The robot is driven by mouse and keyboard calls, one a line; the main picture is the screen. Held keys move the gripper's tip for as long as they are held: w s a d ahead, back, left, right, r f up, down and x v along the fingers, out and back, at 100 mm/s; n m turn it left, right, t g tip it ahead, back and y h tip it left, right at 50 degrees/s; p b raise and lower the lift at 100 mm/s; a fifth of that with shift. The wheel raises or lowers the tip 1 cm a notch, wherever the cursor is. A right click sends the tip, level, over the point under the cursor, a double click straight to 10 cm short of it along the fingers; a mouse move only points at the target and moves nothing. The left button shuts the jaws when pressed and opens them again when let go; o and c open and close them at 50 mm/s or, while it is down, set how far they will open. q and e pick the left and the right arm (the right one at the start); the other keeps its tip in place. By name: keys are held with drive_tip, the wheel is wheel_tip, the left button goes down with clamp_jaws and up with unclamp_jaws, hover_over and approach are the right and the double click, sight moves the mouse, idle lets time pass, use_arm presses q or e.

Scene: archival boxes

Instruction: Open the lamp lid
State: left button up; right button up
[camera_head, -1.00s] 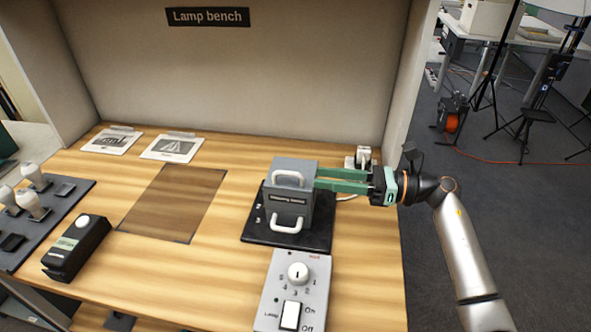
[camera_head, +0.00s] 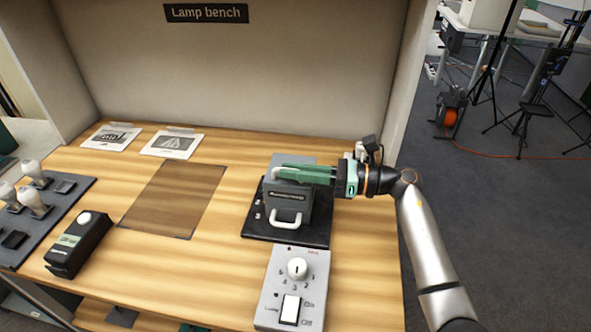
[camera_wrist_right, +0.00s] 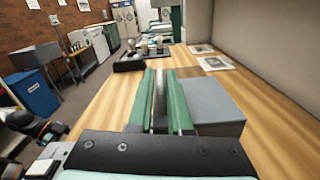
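The lamp housing is a grey box (camera_head: 290,204) on a black base plate (camera_head: 257,226) at the right of the bench. A white handle sits on its front face. Another white handle (camera_head: 277,174) is on its top, mostly hidden by my right gripper. My right gripper (camera_head: 290,173) reaches in from the right, its green fingers lying across the box top and close together around the top handle. In the right wrist view the fingers (camera_wrist_right: 162,75) run alongside the grey box top (camera_wrist_right: 210,102). I see no clear gap under the lid. My left gripper is not in view.
A grey control panel (camera_head: 272,305) with a knob and lamp switch stands in front of the box. A black device (camera_head: 78,245), a dark tray (camera_head: 62,212) with bulbs and two printed cards lie left. A brown mat (camera_head: 172,200) lies mid-bench, empty. A wall stands behind.

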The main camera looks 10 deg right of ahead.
clamp_jaws()
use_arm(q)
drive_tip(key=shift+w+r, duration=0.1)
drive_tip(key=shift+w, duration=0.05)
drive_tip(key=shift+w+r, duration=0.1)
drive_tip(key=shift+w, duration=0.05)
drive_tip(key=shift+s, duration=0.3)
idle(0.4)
